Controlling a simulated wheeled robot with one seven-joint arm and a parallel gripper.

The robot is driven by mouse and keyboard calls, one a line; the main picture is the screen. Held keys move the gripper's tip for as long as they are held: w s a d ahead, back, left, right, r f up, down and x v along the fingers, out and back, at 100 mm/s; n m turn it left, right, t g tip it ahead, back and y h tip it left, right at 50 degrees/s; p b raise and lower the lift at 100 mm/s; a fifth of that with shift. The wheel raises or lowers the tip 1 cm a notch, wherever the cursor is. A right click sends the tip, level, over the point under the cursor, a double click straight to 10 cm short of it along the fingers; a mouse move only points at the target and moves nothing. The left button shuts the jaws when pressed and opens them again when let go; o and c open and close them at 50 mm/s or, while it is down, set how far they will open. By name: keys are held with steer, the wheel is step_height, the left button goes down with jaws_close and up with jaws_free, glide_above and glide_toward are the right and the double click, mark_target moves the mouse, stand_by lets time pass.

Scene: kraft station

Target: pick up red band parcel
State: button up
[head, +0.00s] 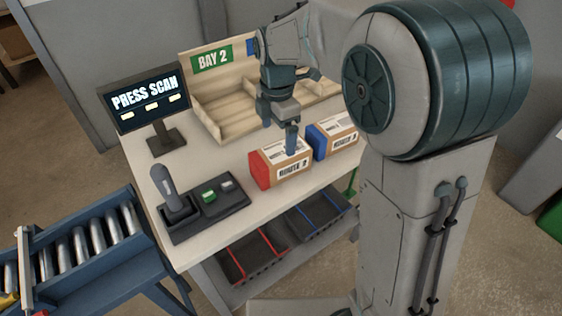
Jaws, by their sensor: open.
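The red band parcel (281,165) is a cardboard box with a red left end and white labels, sitting on the pale table near its front edge. My gripper (279,139) is open and points down at this parcel. One finger is in front of the parcel's top right part; the other is at its upper left, towards the back. I cannot tell whether the fingers touch the box. Part of the parcel's top is hidden by the gripper.
A blue band parcel (332,137) stands close on the right. Behind is a wooden tray marked BAY 2 (222,127). A PRESS SCAN screen (147,101), a scanner in its dock (176,204) and a button box (217,200) are left. A roller conveyor (85,250) stands at lower left.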

mark_target(280, 151)
step_height(280, 151, down, 4)
steer(key=shift+r, duration=0.1)
steer(key=shift+w+d+f, duration=0.15)
steer(key=shift+f, duration=1.25)
steer(key=shift+w+d+f, duration=0.15)
steer(key=shift+f, duration=1.2)
steer(key=shift+c, duration=0.3)
steer(key=c, duration=1.2)
steer(key=shift+r, duration=0.15)
steer(key=shift+c, duration=0.2)
